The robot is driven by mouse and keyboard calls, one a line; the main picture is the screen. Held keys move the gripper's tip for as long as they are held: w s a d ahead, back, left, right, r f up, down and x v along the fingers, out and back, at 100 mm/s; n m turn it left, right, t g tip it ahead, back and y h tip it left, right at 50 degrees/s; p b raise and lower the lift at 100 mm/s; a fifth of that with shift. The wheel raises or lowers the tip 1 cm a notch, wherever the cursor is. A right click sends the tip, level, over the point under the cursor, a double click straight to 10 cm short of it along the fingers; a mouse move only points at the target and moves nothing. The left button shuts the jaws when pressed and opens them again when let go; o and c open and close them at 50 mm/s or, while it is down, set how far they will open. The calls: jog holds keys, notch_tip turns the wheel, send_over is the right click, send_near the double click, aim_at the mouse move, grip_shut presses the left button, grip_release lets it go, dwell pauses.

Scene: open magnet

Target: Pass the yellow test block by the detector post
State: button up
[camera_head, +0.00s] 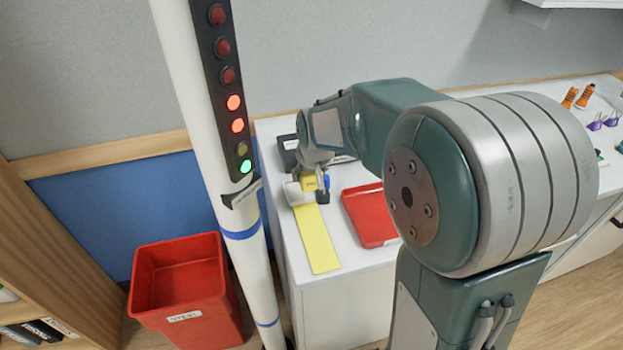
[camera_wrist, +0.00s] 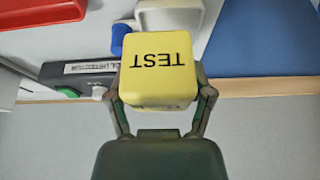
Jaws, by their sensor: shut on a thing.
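The yellow test block (camera_wrist: 158,68) is held between the fingers of my gripper (camera_wrist: 160,95) in the wrist view, with its TEST label upside down. In the head view the block (camera_head: 309,183) shows small at the end of my arm, above the white counter near the far end of a yellow strip. My gripper (camera_head: 318,178) is there too, partly hidden by my arm. The white detector post (camera_head: 200,110) stands left of the gripper, apart from it. Its black light panel (camera_head: 220,90) has two lit red-orange lamps and one lit green lamp at the bottom.
A red bin (camera_head: 185,285) stands on the floor left of the post. On the counter lie the yellow strip (camera_head: 317,240), a red tray (camera_head: 370,215) and a dark detector box (camera_head: 288,150). Orange and purple items sit at the far right. A wooden shelf (camera_head: 45,240) is at left.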

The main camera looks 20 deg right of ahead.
jog(key=shift+w+a, duration=0.15)
jog(key=shift+w, duration=2.15)
